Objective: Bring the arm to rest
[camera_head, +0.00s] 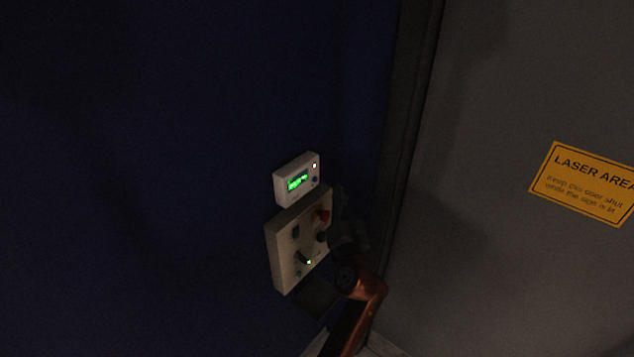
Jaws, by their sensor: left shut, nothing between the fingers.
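My left arm comes up from the bottom of the head view, with an orange-brown link below the dark gripper. My left gripper (332,236) is shut and empty. It is in front of the right side of a pale control panel (284,262) and hides part of it. I cannot tell whether it touches the panel. The panel carries a red button (324,215), dark knobs and a small lit light. My right gripper is not in view.
A small white box with a green display (298,182) is on the dark blue wall (130,170) just above the panel. A grey surface (500,260) on the right bears a yellow "LASER AREA" sign (588,184). A dark vertical edge (408,110) separates the two. The scene is dim.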

